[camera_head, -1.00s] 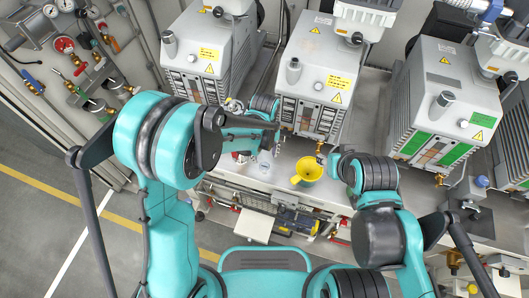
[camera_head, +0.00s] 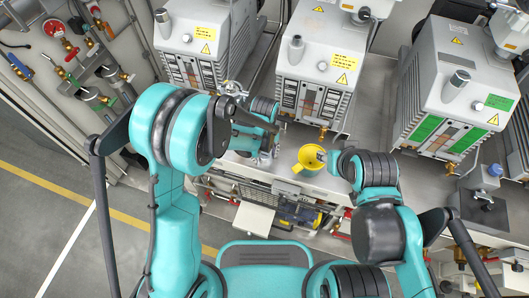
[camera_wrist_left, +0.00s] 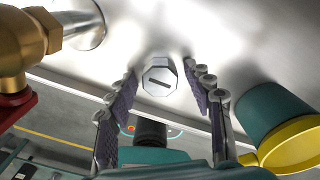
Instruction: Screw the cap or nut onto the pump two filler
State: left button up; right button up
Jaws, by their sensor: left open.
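A silver hexagonal cap (camera_wrist_left: 160,77) with a dark slot shows in the left wrist view, against a shiny metal surface. My left gripper (camera_wrist_left: 163,92) is open, with one finger on each side of the cap and visible gaps to it. In the head view my left gripper (camera_head: 272,138) is low over the bench, in front of the middle pump (camera_head: 318,55), which I take as pump two. Its filler opening is not clearly seen. My right gripper (camera_head: 330,160) is beside the yellow funnel, mostly hidden by its arm; its fingers cannot be made out.
The yellow funnel (camera_head: 311,158) stands right of my left gripper, on a green container (camera_wrist_left: 270,112) in the wrist view. A brass valve (camera_wrist_left: 25,45) with a red handle is close on the left. Other pumps stand left (camera_head: 200,50) and right (camera_head: 455,90).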

pick_arm(q)
grip_shut()
jog(key=shift+r+p, duration=2.1)
jog(key=shift+r, duration=1)
jog(key=shift+f, duration=0.1)
jog(key=shift+s, duration=0.1)
